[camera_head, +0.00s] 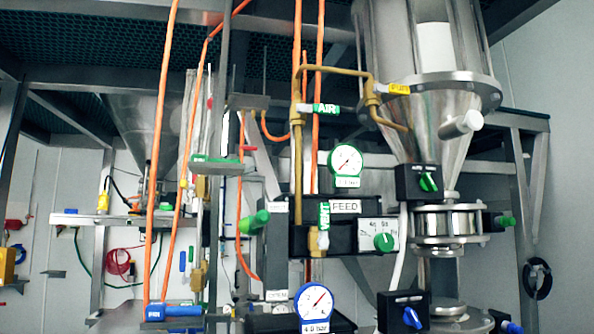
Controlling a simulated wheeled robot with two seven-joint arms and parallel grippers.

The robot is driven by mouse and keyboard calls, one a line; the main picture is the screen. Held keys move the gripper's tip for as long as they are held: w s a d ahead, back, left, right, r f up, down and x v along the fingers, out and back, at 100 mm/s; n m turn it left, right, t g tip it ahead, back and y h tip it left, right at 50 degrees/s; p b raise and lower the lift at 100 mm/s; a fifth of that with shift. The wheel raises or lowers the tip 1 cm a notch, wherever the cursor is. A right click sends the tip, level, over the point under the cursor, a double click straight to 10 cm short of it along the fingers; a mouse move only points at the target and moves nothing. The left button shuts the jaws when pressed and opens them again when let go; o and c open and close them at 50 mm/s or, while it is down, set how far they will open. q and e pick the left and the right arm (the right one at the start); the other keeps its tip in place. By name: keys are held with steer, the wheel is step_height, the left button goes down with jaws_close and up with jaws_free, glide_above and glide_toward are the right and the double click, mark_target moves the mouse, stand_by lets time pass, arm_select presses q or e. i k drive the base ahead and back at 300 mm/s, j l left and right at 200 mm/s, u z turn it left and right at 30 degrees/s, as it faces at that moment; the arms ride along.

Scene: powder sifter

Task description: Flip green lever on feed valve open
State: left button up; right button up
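A black panel with a white FEED label (345,206) stands at the middle of the head view. A green lever (323,215) with white lettering hangs upright at its left, on a brass fitting (318,241). A green cylindrical handle (255,222) sticks out to the left of the panel. A green knob (383,242) sits on a white scale plate at the panel's right. I cannot tell which green part is the feed valve's lever. Neither of my grippers is in view.
A steel hopper (432,135) narrows to a round clamped valve (447,222) with a green handle (505,221). A green AIR lever (326,108) sits above a green-rimmed gauge (346,160). A blue-rimmed gauge (314,302) is below. Orange hoses (160,150) run vertically at left.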

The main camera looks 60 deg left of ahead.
mark_target(250, 225)
steer(key=u, duration=1.6)
